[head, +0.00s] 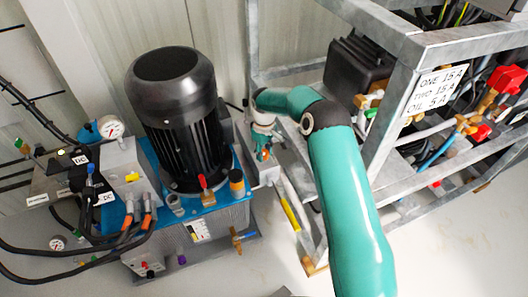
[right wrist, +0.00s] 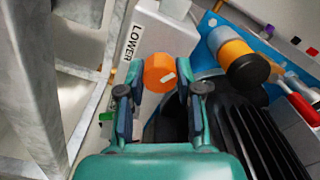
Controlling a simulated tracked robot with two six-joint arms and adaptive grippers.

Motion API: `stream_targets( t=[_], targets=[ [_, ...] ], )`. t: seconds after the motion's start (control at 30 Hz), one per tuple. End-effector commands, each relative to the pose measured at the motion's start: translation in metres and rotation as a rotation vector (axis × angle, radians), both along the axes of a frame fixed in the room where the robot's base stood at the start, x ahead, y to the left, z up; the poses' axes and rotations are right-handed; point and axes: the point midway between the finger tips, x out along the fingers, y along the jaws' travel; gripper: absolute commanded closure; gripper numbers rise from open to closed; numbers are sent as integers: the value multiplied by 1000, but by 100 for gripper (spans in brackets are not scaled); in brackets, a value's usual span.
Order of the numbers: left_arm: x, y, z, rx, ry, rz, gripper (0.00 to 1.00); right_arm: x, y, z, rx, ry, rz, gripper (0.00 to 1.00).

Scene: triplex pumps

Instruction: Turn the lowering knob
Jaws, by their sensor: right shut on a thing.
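My left gripper is not in view.
A black motor (head: 178,110) stands on the blue-topped pump unit, left of my right gripper. A grey metal frame (head: 395,100) with valves and hoses stands to the right. A black and orange cylinder (right wrist: 243,62) and a red-handled lever (right wrist: 302,106) are close to the knob.

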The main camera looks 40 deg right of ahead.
Motion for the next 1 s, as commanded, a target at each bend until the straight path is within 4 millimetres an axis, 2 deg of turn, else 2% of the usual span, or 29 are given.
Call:
stream_targets(
  t=[0.27,0.3,0.4,0.43,0.77,0.87,1.0],
  targets=[
    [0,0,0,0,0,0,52,1,0,1,-2,-2,-3,100],
    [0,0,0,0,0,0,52,1,0,1,-2,-2,-3,59],
    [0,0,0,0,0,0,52,1,0,1,-2,-2,-2,42],
    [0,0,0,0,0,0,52,1,0,1,-2,-2,-2,40],
    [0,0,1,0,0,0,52,0,0,2,-1,-1,-2,40],
    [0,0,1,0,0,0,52,1,0,9,-1,-2,-1,40],
    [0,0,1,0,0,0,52,1,0,30,-2,-5,-2,40]
  ],
)
